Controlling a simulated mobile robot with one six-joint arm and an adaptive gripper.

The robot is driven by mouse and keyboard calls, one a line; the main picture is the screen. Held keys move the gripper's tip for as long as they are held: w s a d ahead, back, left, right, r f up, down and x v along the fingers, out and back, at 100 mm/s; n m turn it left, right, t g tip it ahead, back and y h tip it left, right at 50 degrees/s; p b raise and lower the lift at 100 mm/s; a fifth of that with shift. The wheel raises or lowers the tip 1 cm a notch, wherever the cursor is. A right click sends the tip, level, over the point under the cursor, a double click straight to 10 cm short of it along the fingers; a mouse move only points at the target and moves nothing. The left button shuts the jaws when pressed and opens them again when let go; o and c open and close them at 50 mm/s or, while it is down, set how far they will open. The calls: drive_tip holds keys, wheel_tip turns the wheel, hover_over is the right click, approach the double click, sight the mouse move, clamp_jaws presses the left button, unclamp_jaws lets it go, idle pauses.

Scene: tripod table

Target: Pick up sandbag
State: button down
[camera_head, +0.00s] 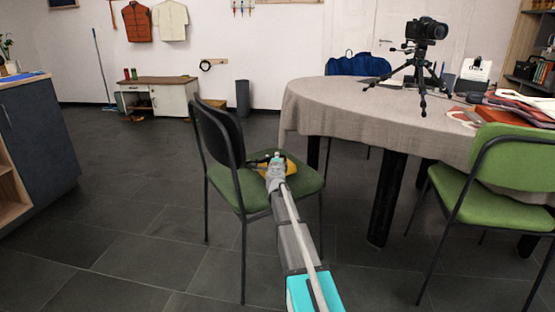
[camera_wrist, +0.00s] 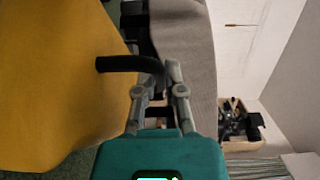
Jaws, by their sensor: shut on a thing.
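The sandbag is yellow with a black handle. In the head view the sandbag (camera_head: 291,164) shows over the green seat of the nearest chair (camera_head: 308,181), partly hidden by my arm. I cannot tell whether it rests on the seat. In the wrist view the sandbag (camera_wrist: 60,85) fills the left side, close to my gripper. Its black handle (camera_wrist: 118,64) reaches right, to between the fingertips. My gripper (camera_wrist: 156,76) is shut on this handle. In the head view my gripper (camera_head: 275,160) is over the chair seat, beside the yellow bag.
The chair's black backrest (camera_head: 220,136) stands left of my gripper. A round table with a beige cloth (camera_head: 330,108) is to the right, with a camera on a tripod (camera_head: 421,65) on it. Another green chair (camera_head: 490,175) stands at the right. The dark tiled floor at left is free.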

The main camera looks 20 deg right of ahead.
drive_tip(key=s+r+p, duration=0.1)
drive_tip(key=r+p, duration=0.1)
drive_tip(key=s+r+p, duration=0.4)
drive_tip(key=shift+d+r, duration=0.25)
drive_tip(key=shift+r, duration=0.1)
drive_tip(key=s+d+r+p, duration=0.1)
drive_tip(key=s+r+p, duration=0.2)
drive_tip(key=s, duration=0.6)
drive_tip(key=shift+r+p, duration=0.35)
drive_tip(key=shift+r, duration=0.05)
drive_tip(key=shift+d+r, duration=0.1)
